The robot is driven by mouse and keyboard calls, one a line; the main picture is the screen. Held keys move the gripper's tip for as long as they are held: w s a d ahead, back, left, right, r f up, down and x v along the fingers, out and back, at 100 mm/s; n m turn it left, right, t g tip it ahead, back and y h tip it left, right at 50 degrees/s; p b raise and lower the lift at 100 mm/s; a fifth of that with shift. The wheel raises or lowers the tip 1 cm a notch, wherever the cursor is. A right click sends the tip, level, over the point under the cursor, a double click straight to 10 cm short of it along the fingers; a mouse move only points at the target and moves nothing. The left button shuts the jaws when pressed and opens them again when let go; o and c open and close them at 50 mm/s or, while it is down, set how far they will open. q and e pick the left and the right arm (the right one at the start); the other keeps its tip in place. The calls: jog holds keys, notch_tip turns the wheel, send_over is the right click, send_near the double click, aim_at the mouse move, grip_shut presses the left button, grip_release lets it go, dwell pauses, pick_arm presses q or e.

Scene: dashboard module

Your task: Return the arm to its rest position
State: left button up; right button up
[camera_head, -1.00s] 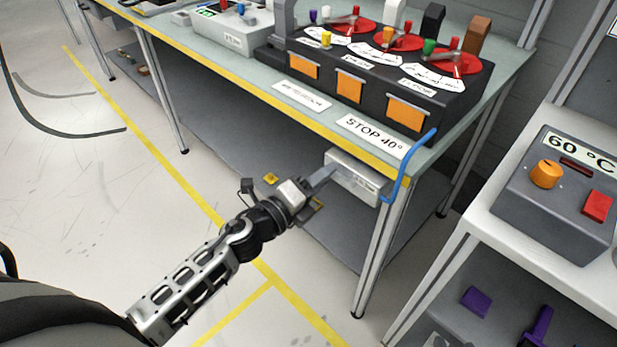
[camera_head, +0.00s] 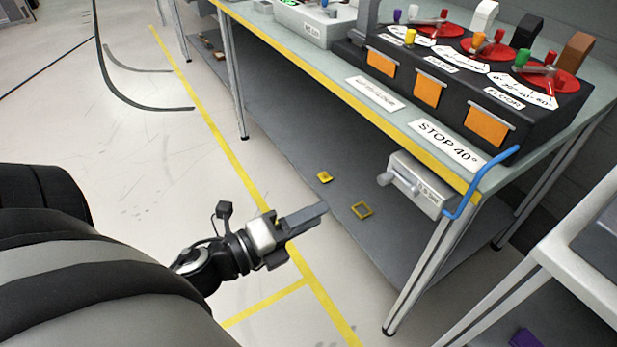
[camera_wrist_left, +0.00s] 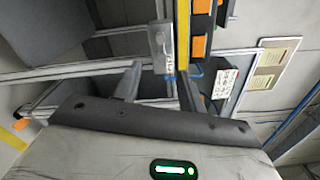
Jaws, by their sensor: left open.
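My left arm comes in from the left in the head view, and its gripper (camera_head: 308,220) hangs over the pale floor in front of the bench. In the wrist view the two fingers of the left gripper (camera_wrist_left: 158,84) stand apart with nothing between them. In the head view the gripper is clear of the bench and touches nothing. My right gripper is not in view.
The dashboard bench (camera_head: 300,62) has a dark console (camera_head: 450,95) with red dials and orange flaps. A white box (camera_head: 415,185) and blue handle (camera_head: 478,182) are at its front edge.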

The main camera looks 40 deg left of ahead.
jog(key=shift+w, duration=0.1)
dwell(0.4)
pick_arm(q)
jog(key=s+d+f+n+g+y+p, duration=0.1)
jog(key=d+n, duration=0.4)
jog(key=n, duration=0.7)
jog(key=s+d+f+n+g+y+p, duration=0.1)
jog(key=d+f+n+g, duration=0.4)
jog(key=n, duration=0.6)
jog(key=shift+s+f+n+y+p, duration=0.4)
jog(key=shift+s+f+p, duration=0.3)
jog(key=shift+p, duration=0.45)
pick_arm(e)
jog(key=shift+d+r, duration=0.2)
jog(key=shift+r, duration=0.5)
